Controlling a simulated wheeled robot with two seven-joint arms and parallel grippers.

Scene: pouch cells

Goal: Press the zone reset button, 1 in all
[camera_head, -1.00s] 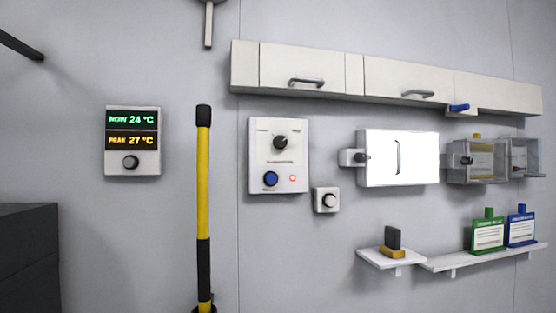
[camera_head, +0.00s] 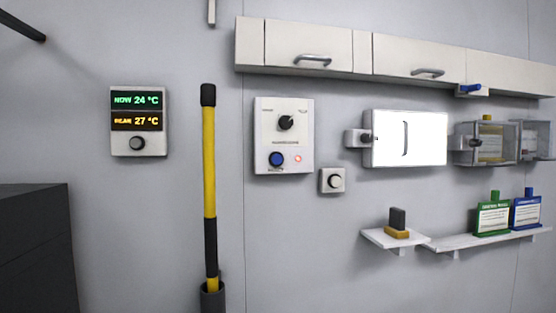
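A white control panel (camera_head: 296,150) is on the wall near the middle of the head view. A separate small box with a pale round button (camera_head: 334,181) is on the wall just below and right of the panel. The labels are too small to tell which button is the zone reset. Neither of my grippers is in view.
A yellow and black pole (camera_head: 209,170) stands left of the panel. A temperature display (camera_head: 137,122) reads 24 and 27 °C. White cabinets (camera_head: 310,45) run above, and a white box (camera_head: 405,138) and shelf (camera_head: 470,241) are at right. A dark block (camera_head: 35,245) is at lower left.

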